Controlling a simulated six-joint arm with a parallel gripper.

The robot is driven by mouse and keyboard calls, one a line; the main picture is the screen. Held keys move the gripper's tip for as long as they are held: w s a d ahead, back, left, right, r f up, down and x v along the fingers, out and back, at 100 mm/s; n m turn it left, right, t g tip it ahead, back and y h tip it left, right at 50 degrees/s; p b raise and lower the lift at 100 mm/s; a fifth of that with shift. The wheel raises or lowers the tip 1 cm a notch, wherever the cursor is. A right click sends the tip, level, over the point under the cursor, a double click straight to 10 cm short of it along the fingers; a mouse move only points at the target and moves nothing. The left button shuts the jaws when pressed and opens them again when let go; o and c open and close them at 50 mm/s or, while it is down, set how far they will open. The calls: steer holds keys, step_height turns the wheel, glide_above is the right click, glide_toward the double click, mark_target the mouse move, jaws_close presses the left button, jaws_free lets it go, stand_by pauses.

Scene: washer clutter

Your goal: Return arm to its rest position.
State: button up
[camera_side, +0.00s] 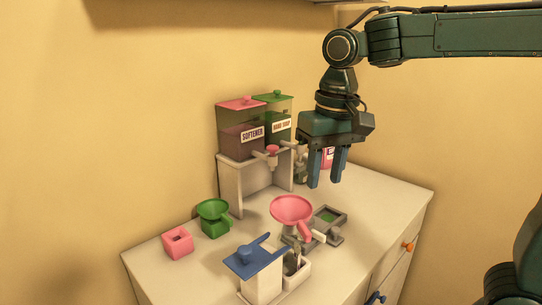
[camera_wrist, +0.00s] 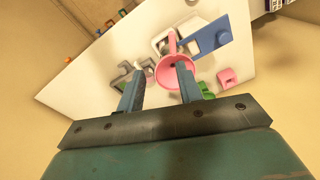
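My gripper (camera_side: 326,176) hangs above the white counter (camera_side: 365,192), with its two blue fingers pointing down and spread apart. In the wrist view, my gripper (camera_wrist: 158,82) is also open. The pink funnel (camera_wrist: 173,72) appears beyond the fingertips, partly covered by the right finger. In the side view, the pink funnel (camera_side: 292,208) sits lower on the counter, apart from the fingers. My arm reaches in from the upper right.
A dispenser (camera_side: 230,172) with softener and hand soap tanks stands behind. A green funnel (camera_side: 213,212), a pink block (camera_side: 177,243), a blue-lidded container (camera_side: 258,272) and a grey tray (camera_side: 328,222) stand on the counter. Its right part is clear.

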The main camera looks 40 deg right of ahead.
steer(key=s+d+f+n+t, duration=0.2)
steer(key=s+d, duration=0.1)
steer(key=s, duration=0.4)
steer(key=s+d+f+n+t, duration=0.1)
steer(key=s+d+f+t, duration=0.1)
steer(key=s, duration=0.5)
steer(key=shift+s+d+f+n+t, duration=0.25)
steer(key=shift+d+n+t, duration=0.15)
steer(key=shift+d, duration=0.4)
steer(key=shift+w, duration=0.1)
